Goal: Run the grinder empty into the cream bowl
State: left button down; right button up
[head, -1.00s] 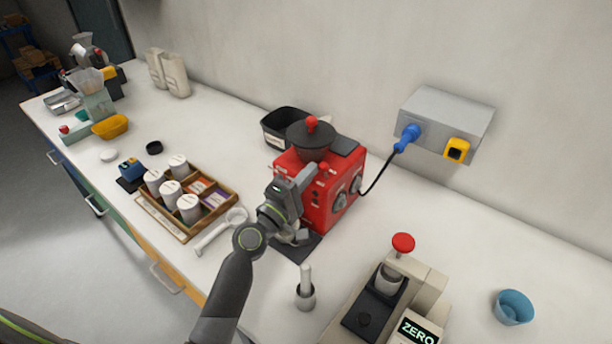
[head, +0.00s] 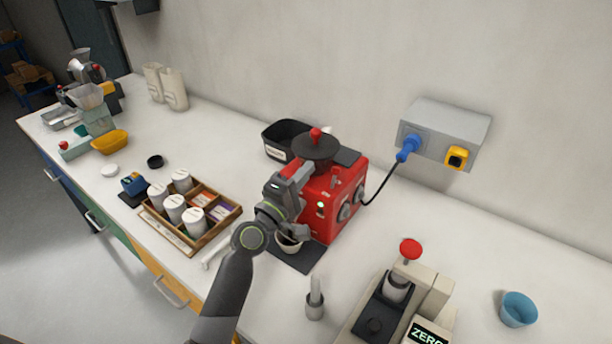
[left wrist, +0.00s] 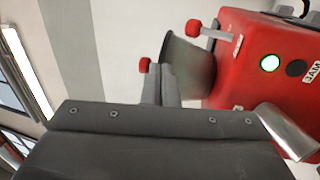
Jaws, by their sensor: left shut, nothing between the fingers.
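The red grinder (head: 350,183) stands on the bench with a dark hopper (head: 318,148) on top. A green light is lit on its front, clearer in the left wrist view (left wrist: 270,63), beside a dark lamp labelled JAM. A metal spout (left wrist: 287,131) shows below. The cream bowl (head: 290,244) sits on a dark mat at the grinder's front, partly hidden by my left arm. My left gripper (head: 291,186) is shut and empty, close to the grinder's left front side. In the left wrist view its narrow fingers (left wrist: 160,84) point toward the hopper. My right gripper is out of view.
A wooden tray (head: 225,226) of white jars stands left of my arm. A black bin (head: 275,147) stands behind. A blue plug (head: 408,147) feeds the grinder.

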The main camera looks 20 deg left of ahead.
pick_arm(q)
jog(key=s+a+r, duration=0.3)
jog(key=s, duration=0.6)
jog(key=shift+a+r+p, duration=0.15)
jog(key=shift+a+p, duration=0.25)
jog(key=shift+p, duration=0.05)
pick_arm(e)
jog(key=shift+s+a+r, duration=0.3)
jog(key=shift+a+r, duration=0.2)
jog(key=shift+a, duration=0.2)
pick_arm(q)
jog(key=shift+s, duration=0.15)
